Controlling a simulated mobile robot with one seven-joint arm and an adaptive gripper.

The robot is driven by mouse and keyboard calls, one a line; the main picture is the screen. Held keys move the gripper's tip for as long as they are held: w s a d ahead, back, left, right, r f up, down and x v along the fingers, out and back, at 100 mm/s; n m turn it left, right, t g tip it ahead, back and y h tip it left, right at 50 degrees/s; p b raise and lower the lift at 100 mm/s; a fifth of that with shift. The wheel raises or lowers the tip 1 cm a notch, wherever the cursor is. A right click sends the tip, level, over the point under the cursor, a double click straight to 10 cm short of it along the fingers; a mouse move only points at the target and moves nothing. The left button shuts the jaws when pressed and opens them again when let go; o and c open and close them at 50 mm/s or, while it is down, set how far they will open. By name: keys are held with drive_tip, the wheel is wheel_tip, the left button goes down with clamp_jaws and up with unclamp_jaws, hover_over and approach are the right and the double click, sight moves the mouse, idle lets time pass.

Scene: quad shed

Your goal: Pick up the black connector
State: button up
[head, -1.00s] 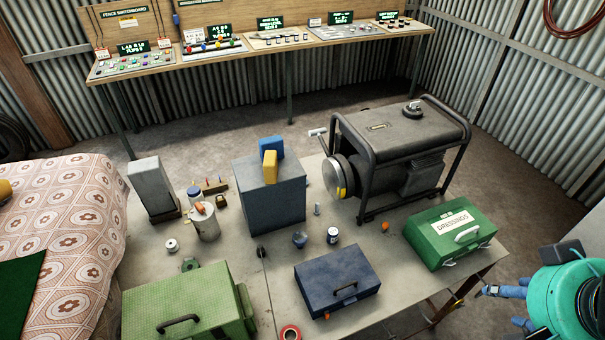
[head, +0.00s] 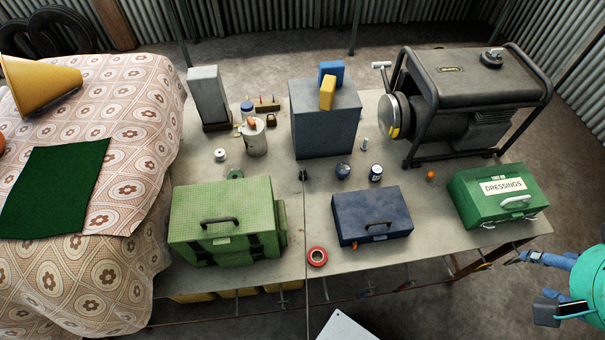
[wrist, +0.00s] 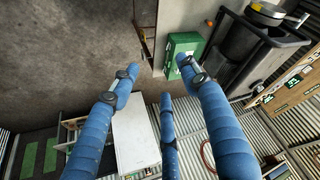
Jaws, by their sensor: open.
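A small black object (head: 303,174), probably the black connector, sits on the grey table (head: 325,265) between the green toolbox and the dark blue toolbox. It is too small to make out its shape. My gripper (head: 532,262), teal with blue fingers, is at the right edge of the head view, beyond the table's right end and well apart from the black object. In the wrist view the gripper's blue fingers (wrist: 158,78) are spread with nothing between them. The black object cannot be made out in that view.
Around the black object are a green toolbox (head: 225,215), a dark blue toolbox (head: 370,213), a grey box (head: 323,125) and red tape (head: 317,257). A green dressings case (head: 495,205) and a generator (head: 470,85) stand to the right. A patterned cloth (head: 110,240) covers the left surface.

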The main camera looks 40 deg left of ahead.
drive_tip(key=shift+w, duration=0.1)
drive_tip(key=w+a+g+y, duration=0.1)
drive_tip(key=w+a+g, duration=0.1)
drive_tip(key=w+a, duration=1)
drive_tip(key=w+a+f+g+b, duration=0.1)
drive_tip(key=w+a+f, duration=0.25)
drive_tip(key=a, duration=0.35)
drive_tip(key=w+a+f, duration=0.3)
drive_tip(key=w+a, duration=0.1)
drive_tip(key=a, duration=0.4)
drive_tip(key=n+g+h+b, duration=0.1)
drive_tip(key=g, duration=0.2)
hover_over(303, 169)
wheel_tip(303, 169, down, 25)
drive_tip(key=shift+a, duration=0.15)
drive_tip(key=shift+f, duration=0.15)
drive_tip(key=shift+f+b, duration=0.75)
drive_tip(key=shift+f, duration=3.45)
